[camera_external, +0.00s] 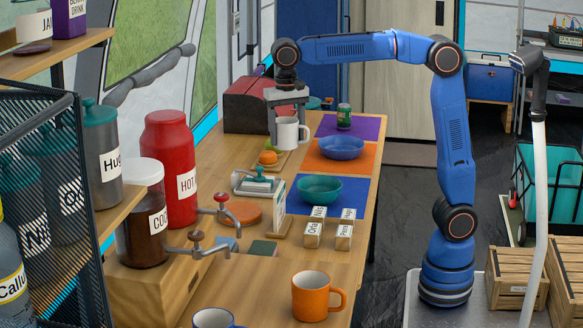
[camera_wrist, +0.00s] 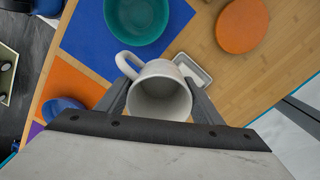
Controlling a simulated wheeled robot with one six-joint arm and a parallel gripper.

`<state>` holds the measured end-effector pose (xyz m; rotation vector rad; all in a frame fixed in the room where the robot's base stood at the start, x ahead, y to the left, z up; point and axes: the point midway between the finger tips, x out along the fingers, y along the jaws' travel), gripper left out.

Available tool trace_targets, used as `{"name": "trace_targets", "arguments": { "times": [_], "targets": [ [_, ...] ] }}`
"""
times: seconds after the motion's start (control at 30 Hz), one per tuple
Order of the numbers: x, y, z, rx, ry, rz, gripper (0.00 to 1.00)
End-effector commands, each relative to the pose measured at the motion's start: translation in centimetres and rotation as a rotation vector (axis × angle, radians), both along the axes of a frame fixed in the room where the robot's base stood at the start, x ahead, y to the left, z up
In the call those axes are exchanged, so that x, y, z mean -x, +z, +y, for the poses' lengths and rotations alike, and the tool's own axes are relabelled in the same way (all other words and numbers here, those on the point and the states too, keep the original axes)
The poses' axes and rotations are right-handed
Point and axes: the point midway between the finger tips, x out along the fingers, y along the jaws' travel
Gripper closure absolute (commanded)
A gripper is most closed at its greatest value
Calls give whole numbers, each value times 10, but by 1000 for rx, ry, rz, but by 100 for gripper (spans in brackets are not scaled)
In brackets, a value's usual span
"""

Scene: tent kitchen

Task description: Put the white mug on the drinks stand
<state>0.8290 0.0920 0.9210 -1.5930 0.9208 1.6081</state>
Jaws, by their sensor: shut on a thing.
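The white mug (camera_external: 288,136) hangs upright in my gripper (camera_external: 287,104), which is shut on it above the wooden counter, near the fruit board. In the wrist view the mug (camera_wrist: 160,92) shows its open mouth between the two fingers (camera_wrist: 158,97), with its handle pointing up and left. No piece is marked as the drinks stand. A wooden ledge with two taps (camera_external: 190,265) stands at the left, by a red HOT canister (camera_external: 170,165) and a brown-filled jar (camera_external: 142,215). I cannot tell whether this is the stand.
A teal bowl (camera_external: 320,189) and blue bowl (camera_external: 342,148) sit on coloured mats. Labelled wooden blocks (camera_external: 313,228), a small upright sign (camera_external: 279,205) and an orange mug (camera_external: 312,296) stand nearer. An orange disc (camera_external: 241,213) lies flat. A red box (camera_external: 256,105) is at the back.

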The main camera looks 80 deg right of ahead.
Motion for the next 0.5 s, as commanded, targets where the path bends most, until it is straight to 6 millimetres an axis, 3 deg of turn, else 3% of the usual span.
{"name": "trace_targets", "arguments": {
  "times": [0.03, 0.23, 0.5],
  "targets": [
    [-6, 3, 22, 0, 3, 0, 64],
    [-19, 17, 98, -1, -14, -2, 64],
    [-18, 29, 208, -2, -37, -1, 64]
  ]
}}
